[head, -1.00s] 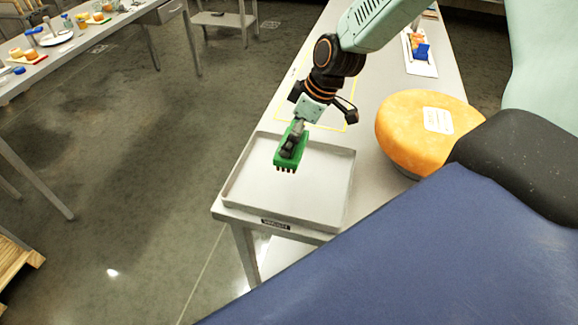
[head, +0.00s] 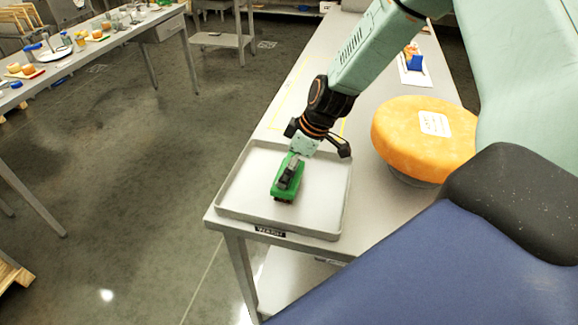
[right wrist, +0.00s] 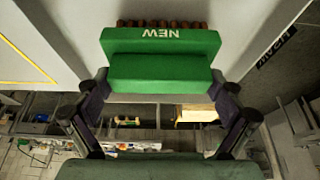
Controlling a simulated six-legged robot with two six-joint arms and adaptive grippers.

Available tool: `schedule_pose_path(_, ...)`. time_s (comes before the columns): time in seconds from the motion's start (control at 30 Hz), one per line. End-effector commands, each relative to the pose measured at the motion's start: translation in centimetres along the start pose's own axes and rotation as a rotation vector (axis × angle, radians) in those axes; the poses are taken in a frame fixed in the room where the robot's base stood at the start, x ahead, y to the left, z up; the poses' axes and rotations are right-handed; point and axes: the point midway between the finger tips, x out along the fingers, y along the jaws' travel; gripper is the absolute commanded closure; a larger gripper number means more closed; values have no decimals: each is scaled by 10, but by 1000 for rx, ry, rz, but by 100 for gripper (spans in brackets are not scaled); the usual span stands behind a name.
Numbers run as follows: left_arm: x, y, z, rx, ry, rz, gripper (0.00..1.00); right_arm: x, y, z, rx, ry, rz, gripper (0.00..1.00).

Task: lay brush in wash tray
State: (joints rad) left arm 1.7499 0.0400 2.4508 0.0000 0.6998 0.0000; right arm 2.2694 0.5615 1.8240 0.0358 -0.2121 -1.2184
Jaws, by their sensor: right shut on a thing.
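The green brush (head: 284,190) is in my right gripper (head: 291,167), over the middle of the wash tray (head: 325,205). The tray is grey, shallow and low-walled, and sits at the near end of the table. In the right wrist view the brush (right wrist: 160,72) lies crosswise between the two fingers of my right gripper (right wrist: 157,95), with brown bristles at its far edge and white lettering on its green body. The brush is low in the head view; I cannot tell whether it touches the tray floor. My left gripper is not in view.
An orange cheese wheel (head: 425,140) on a dark stand is right of the tray. A white board (head: 416,66) with a blue item lies farther back. A dark label (head: 270,231) is on the table's front edge. Another table (head: 120,38) with food and tools stands left across open floor.

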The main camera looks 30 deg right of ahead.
Motion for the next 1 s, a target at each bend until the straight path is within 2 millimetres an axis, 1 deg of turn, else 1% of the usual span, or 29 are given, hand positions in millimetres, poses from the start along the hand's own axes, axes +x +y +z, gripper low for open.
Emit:
schedule_pose_path(0.07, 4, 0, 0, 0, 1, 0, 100, 3, 0, 1, 0, 0, 0, 40)
schedule_pose_path(0.1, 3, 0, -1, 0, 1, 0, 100, 3, 0, 1, 0, 0, -1, 4)
schedule_pose_path(0.13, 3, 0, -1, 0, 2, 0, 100, 2, 0, 1, 0, 0, -1, 1)
schedule_pose_path(0.47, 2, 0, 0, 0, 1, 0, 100, 2, 0, 1, 0, 0, -1, 0)
schedule_pose_path(0.57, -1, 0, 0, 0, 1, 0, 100, -1, 0, 0, 0, 0, -1, 0)
schedule_pose_path(0.67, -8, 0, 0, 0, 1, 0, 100, -8, 0, -1, 1, 1, -1, 0)
schedule_pose_path(1.0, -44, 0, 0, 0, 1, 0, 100, -46, 0, -2, 1, 1, -1, 0)
